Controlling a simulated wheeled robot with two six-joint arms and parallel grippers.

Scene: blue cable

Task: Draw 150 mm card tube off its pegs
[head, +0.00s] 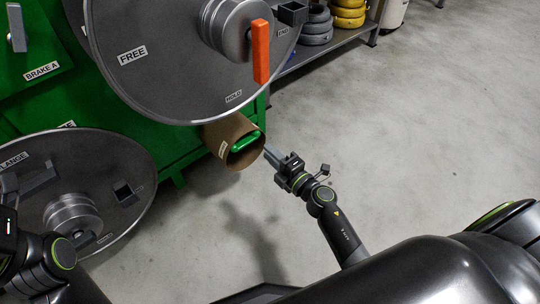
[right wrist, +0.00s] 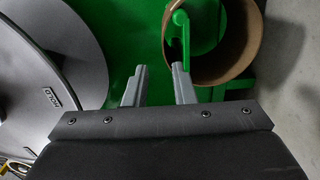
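The brown card tube (head: 221,130) sticks out from the green machine below the large grey disc, its open mouth facing me. A rounded green bar (head: 246,142) shows at its mouth. In the right wrist view the tube's mouth (right wrist: 248,55) is at the upper right, with the green bar (right wrist: 181,24) at its left rim. I cannot make out separate pegs. My right gripper (head: 269,154) is just right of the mouth. In the right wrist view its fingers (right wrist: 157,78) are apart with nothing between them, below the bar. My left gripper's fingers are not visible.
The large grey disc (head: 160,70) marked FREE, with an orange handle (head: 260,50), overhangs the tube. A second grey disc (head: 110,165) stands lower left on the green machine (head: 110,110). A shelf (head: 325,45) with coils is at the back. The floor at right is clear.

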